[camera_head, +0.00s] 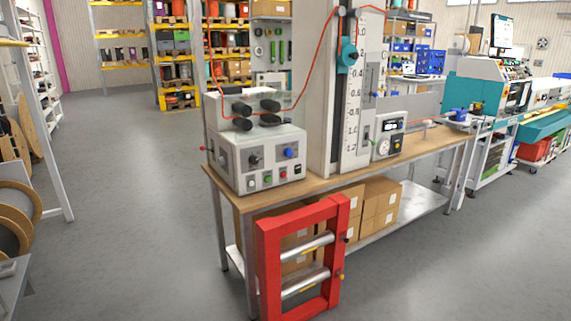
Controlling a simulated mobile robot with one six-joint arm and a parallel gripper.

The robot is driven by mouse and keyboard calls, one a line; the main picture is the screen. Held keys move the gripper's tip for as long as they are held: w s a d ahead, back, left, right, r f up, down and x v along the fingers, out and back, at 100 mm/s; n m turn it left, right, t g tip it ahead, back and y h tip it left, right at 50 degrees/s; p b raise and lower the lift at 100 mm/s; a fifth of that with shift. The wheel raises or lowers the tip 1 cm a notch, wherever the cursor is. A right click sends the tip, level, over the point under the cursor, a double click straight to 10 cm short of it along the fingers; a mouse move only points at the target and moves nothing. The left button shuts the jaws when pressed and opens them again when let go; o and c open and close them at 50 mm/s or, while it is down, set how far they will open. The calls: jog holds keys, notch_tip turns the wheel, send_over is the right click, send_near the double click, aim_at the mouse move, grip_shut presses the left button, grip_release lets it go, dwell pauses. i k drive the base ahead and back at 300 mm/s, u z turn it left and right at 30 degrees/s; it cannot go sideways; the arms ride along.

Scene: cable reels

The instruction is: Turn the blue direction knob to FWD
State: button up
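The blue direction knob (291,152) is on the upper right of the front panel of a pale grey control box (233,168). The box stands on the left end of a wooden-topped workbench (330,172). The knob is too small for me to read its pointer or any FWD marking. A larger black knob (254,160) is to its left. My gripper is not in view.
Black rollers (268,106) under a clear cover sit on the box, with an orange cable running over. A tall scaled column (345,90) stands right of it. A red frame (305,260) stands before the bench. The floor left of the bench (130,190) is clear.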

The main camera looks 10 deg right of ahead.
aim_at(288, 152)
jog(key=u, duration=0.1)
jog(key=i, duration=0.95)
jog(key=z, duration=0.05)
